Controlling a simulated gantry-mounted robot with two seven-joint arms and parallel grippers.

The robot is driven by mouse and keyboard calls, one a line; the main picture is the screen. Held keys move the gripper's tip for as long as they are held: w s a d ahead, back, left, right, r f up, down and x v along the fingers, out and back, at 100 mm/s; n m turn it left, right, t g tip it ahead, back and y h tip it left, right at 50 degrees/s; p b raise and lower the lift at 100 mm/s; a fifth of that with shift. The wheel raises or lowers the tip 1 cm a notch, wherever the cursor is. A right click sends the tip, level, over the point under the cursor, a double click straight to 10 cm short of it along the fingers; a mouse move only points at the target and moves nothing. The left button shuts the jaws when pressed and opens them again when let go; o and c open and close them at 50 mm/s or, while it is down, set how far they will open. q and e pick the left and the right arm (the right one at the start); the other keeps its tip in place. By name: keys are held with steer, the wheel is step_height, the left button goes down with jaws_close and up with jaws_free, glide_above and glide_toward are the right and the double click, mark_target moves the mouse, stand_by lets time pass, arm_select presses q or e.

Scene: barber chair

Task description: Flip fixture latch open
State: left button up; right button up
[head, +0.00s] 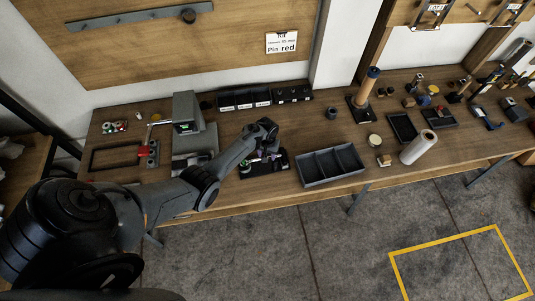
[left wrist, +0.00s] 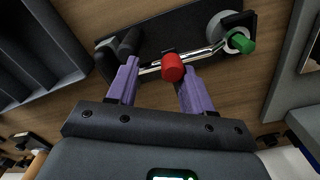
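The fixture (head: 284,159) is a dark plate on the bench, partly hidden by my left arm in the head view. In the left wrist view the fixture plate (left wrist: 180,35) carries a metal bar latch (left wrist: 200,54) with a red knob (left wrist: 172,67) near its middle. A green-tipped part (left wrist: 241,43) beside a grey round piece stands at the bar's right end. My left gripper (head: 262,157) is over the fixture. Its purple fingers (left wrist: 160,75) are open, one on each side of the red knob; I cannot tell whether they touch the bar. My right gripper is not in view.
A grey divided bin (head: 333,181) stands right of the fixture, near the bench's front edge. A grey machine (head: 187,118) stands at the left, and black bins (head: 240,104) stand behind. A paper roll (head: 418,147) lies farther right. Some bare bench lies behind the divided bin.

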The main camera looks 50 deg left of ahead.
arm_select(q)
steer(key=shift+r, duration=0.15)
step_height(320, 180, up, 10)
steer(key=p, duration=0.1)
steer(key=shift+r, duration=0.25)
stand_by(0.5)
